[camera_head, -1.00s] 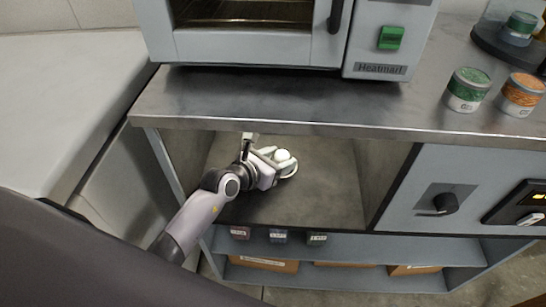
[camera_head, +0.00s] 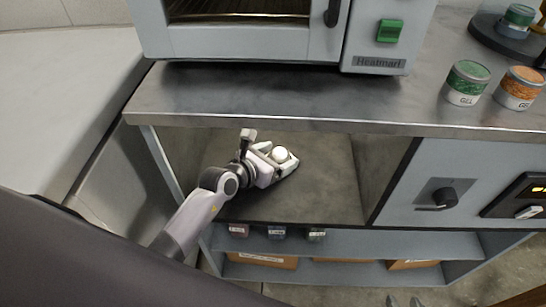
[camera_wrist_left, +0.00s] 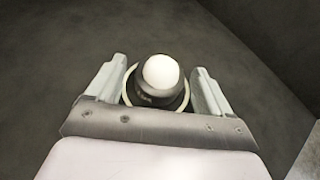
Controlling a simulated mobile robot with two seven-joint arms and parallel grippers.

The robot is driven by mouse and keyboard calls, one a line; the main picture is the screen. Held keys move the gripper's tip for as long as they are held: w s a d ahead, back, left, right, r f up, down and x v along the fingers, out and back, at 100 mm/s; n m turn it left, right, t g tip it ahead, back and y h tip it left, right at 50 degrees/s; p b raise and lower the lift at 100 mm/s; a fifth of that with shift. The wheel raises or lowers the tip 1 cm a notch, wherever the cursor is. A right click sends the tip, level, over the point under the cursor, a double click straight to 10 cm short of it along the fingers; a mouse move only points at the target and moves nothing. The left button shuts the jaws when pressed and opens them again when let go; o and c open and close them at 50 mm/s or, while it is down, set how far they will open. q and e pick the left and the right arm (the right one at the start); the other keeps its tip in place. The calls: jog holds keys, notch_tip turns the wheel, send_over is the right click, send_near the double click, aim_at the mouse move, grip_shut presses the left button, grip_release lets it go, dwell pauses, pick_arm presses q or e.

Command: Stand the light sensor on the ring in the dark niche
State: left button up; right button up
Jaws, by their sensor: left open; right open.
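The light sensor, a dark short cylinder with a white dome (camera_head: 281,154), stands in the niche (camera_head: 325,190) under the steel counter. In the left wrist view the sensor (camera_wrist_left: 160,75) looks upright, with the pale ring (camera_wrist_left: 127,88) showing around its base. My left gripper (camera_head: 283,161) is open, reaching into the niche. In the left wrist view its fingers (camera_wrist_left: 160,88) stand on either side of the sensor, with gaps visible. The exact contact under the sensor is hidden. The tips of my right gripper (camera_head: 404,301) show at the bottom edge of the head view, apart and empty.
An oven (camera_head: 260,35) stands on the counter (camera_head: 240,105). Green (camera_head: 466,83) and orange (camera_head: 519,89) jars stand at the right. The niche's right side is clear.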

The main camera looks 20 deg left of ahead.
pick_arm(q)
jog(key=p+v, duration=0.3)
jog(key=v, duration=0.9)
jog(key=shift+a+r, duration=0.1)
jog(key=shift+r, duration=0.05)
